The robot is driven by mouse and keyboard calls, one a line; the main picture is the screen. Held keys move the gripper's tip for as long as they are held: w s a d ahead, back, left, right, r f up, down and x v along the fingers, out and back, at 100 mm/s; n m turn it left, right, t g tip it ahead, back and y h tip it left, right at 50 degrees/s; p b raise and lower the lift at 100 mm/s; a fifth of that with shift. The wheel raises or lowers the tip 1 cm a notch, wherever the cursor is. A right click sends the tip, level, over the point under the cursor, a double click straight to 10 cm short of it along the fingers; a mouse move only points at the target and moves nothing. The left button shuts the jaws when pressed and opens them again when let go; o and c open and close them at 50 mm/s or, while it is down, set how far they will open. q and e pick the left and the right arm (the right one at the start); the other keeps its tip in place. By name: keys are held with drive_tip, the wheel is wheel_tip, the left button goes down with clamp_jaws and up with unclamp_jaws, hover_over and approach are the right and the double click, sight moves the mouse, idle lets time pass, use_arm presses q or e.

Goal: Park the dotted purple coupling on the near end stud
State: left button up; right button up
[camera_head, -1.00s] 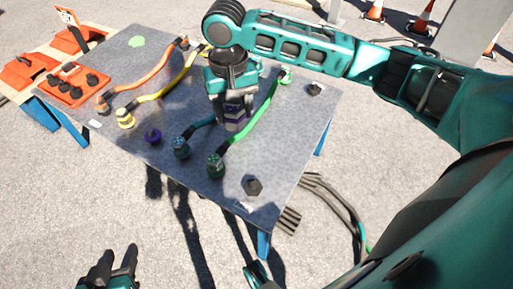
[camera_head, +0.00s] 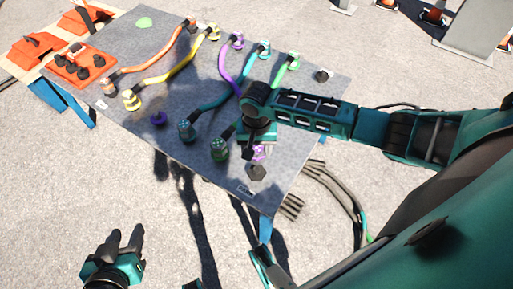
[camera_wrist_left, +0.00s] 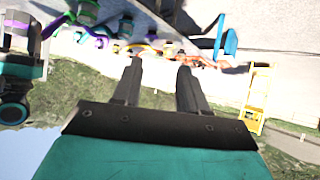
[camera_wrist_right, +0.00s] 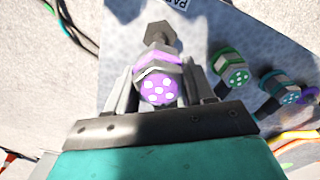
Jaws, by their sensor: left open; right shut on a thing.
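The dotted purple coupling (camera_wrist_right: 158,86) is between the fingers of my right gripper (camera_wrist_right: 162,92) in the right wrist view, its pale-dotted end facing the camera. In the head view the right gripper (camera_head: 258,148) hangs over the near part of the table and mostly hides the coupling (camera_head: 260,154). The near end stud (camera_head: 256,173), a dark hexagon, stands just nearer than the coupling; the stud (camera_wrist_right: 158,33) shows just beyond it in the right wrist view. The coupling appears beside it; contact cannot be told. My left gripper (camera_head: 124,246) is open and empty, off the table.
Green (camera_head: 219,149) and teal (camera_head: 186,130) couplings stand left of the right gripper, with a low purple fitting (camera_head: 158,118) further left. The purple cable (camera_head: 226,72) runs from the far side under my arm. A far stud (camera_head: 323,75) stands at the far right corner.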

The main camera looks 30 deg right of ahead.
sight(257, 167)
wheel_tip(257, 167, down, 2)
drive_tip(key=shift+f+b, duration=0.1)
drive_tip(key=shift+b, duration=0.85)
wheel_tip(257, 167, down, 3)
drive_tip(key=b, duration=0.5)
drive_tip(key=shift+f, duration=0.95)
drive_tip(key=shift+r+p, duration=0.1)
drive_tip(key=shift+p, duration=0.3)
drive_tip(key=shift+p, duration=0.35)
drive_tip(key=shift+p, duration=0.6)
drive_tip(key=shift+f, duration=0.55)
